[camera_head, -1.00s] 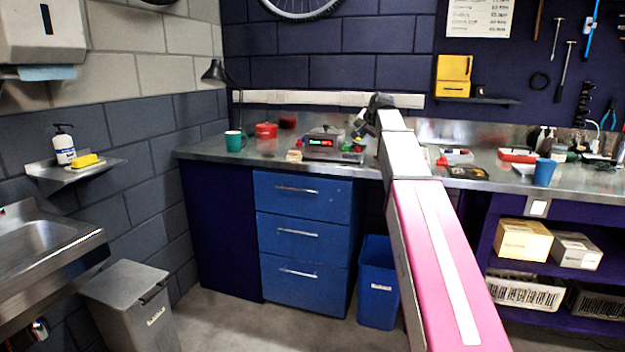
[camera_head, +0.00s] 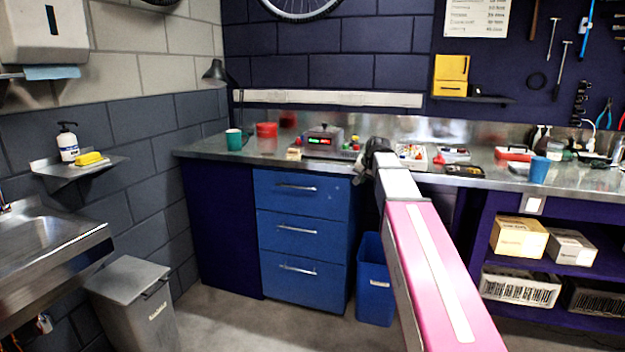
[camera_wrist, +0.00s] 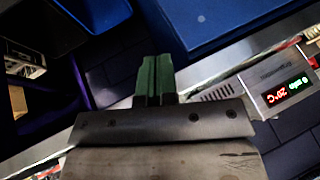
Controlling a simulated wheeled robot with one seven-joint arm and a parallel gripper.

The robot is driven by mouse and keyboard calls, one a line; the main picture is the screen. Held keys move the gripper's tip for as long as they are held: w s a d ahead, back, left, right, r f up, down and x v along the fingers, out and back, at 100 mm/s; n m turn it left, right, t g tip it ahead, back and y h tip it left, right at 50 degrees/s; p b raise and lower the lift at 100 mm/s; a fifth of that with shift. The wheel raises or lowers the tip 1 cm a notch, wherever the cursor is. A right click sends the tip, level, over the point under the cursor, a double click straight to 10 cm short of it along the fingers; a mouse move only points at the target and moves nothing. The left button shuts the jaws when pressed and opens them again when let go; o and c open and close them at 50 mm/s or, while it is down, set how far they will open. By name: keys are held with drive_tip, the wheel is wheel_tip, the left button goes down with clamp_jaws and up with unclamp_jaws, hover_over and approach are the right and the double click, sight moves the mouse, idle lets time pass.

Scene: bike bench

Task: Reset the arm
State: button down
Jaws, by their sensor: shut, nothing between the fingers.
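My arm, pink and white, reaches forward from the lower right in the head view toward the steel workbench (camera_head: 225,150). Its dark end is by the bench's front edge, and the fingertips cannot be made out there. In the wrist view my gripper (camera_wrist: 155,62) shows two green fingers close together, shut with nothing between them. Beyond the fingers are the bench edge and the blue drawer unit (camera_head: 300,235). A grey device with a lit red and green display (camera_wrist: 287,90) lies right of the fingers, apart from them; it also stands on the bench in the head view (camera_head: 322,141).
On the bench are a teal mug (camera_head: 233,140), a red container (camera_head: 266,130), a white tray of small parts (camera_head: 411,155) and a blue cup (camera_head: 539,170). A blue bin (camera_head: 374,285) stands below. A sink (camera_head: 45,240) and grey bin (camera_head: 130,300) are at left.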

drive_tip(key=s+f+n+g+h, duration=0.2)
drive_tip(key=s+f+n+g, duration=0.2)
drive_tip(key=s+f, duration=2.7)
wheel_tip(320, 180, down, 3)
drive_tip(key=shift+s+r+g, duration=0.15)
drive_tip(key=shift+s+g, duration=0.1)
drive_tip(key=shift+g, duration=0.95)
